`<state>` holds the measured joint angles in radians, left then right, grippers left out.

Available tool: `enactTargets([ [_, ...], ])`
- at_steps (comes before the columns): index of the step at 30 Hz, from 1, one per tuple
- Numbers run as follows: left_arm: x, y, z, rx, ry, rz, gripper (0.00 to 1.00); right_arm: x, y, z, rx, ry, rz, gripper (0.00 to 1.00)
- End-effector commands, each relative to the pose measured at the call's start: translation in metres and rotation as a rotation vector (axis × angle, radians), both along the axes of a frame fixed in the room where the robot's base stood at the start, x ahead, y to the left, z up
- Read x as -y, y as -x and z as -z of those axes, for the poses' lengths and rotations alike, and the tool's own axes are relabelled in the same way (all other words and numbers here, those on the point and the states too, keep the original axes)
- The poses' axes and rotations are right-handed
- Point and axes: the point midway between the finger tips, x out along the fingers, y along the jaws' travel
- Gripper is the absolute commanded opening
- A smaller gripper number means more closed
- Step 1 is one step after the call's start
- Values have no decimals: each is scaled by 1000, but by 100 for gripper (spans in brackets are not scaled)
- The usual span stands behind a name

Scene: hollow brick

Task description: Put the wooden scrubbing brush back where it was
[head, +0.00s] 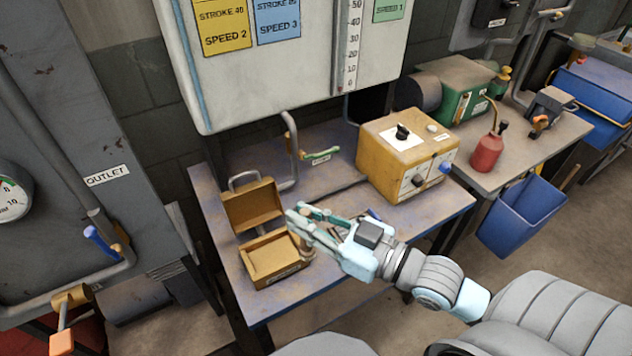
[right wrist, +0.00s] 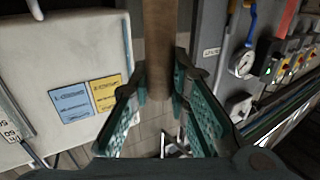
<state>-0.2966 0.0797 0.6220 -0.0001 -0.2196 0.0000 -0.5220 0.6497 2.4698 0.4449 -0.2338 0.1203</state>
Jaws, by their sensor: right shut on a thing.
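My right gripper (head: 303,224) reaches in from the right in the head view, beside the open brown box on the workbench. It is shut on a brown, wood-coloured rounded piece (right wrist: 158,45), which stands between the teal finger pads in the right wrist view. This looks like part of the wooden scrubbing brush; a brown part (head: 307,246) also shows below the fingers in the head view. The bristles and the rest of its shape are hidden or too small to tell. My left gripper is not in view.
The open box (head: 270,278) has its lid (head: 252,206) raised at the back. A red oil can (head: 487,150) and a blue bin (head: 520,215) are further right. The bench front-left is bare.

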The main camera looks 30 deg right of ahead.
Motion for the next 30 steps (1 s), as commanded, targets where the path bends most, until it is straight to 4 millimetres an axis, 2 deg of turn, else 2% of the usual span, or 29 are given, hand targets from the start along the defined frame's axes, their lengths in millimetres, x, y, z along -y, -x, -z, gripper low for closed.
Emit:
enactTargets([
  [5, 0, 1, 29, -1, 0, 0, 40, 28, -39, 35, 6, 2, 96, 0],
  [8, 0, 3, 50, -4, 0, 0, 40, 62, -78, 51, 12, 3, 217, 0],
  [9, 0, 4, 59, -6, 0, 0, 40, 78, -93, 54, 14, 2, 280, 0],
  [13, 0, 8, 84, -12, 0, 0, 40, 140, -134, 50, 19, 2, 509, 0],
  [15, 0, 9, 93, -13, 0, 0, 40, 171, -147, 42, 20, 2, 622, 0],
  [18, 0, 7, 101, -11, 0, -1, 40, 203, -155, 29, 20, 3, 741, 0],
  [21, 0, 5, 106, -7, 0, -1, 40, 219, -157, 25, 18, 3, 803, 0],
  [23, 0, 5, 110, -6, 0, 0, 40, 223, -157, 35, 14, 4, 817, 0],
  [26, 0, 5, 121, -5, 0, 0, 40, 223, -157, 68, 9, 4, 819, 0],
  [30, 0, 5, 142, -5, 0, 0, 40, 223, -156, 123, 10, 5, 817, 0],
])
